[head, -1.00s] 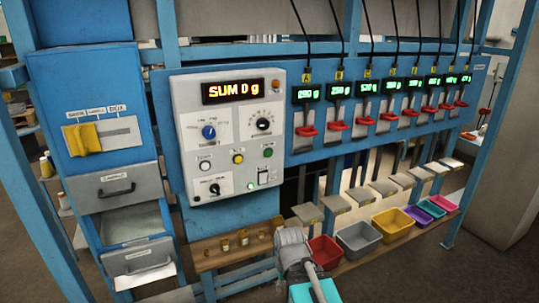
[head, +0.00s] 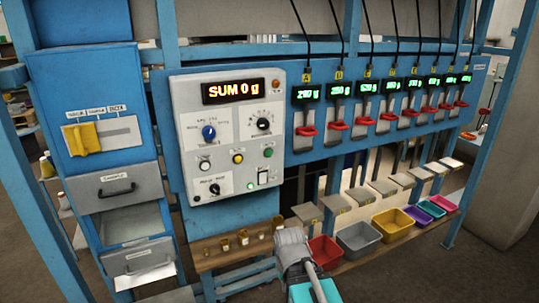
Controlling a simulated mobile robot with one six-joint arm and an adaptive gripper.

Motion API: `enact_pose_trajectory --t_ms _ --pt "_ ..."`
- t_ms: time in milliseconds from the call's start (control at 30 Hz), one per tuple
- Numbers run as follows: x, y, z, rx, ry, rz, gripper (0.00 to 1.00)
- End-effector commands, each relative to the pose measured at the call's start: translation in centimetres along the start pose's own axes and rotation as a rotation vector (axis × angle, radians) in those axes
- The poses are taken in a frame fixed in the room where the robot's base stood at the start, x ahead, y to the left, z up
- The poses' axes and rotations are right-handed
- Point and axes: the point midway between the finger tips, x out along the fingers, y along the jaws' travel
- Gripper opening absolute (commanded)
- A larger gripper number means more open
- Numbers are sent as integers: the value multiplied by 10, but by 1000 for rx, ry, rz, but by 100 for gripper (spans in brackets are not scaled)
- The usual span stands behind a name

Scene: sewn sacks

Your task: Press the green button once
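The green button (head: 268,152) is a small round button on the right side of the light grey control panel (head: 185,140). My gripper's fingers do not show.
A wooden shelf with small jars (head: 243,237) and coloured bins (head: 359,237) lies below. A blue cabinet stands left.

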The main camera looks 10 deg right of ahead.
Motion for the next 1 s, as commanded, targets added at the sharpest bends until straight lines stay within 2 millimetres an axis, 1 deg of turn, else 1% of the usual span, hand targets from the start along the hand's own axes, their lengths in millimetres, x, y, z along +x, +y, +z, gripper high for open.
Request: enact_pose_trajectory --t_ms 667,767,867,1000 --pt "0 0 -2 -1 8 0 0" --pt "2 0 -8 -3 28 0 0" --pt "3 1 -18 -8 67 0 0" --pt "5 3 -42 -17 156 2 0"
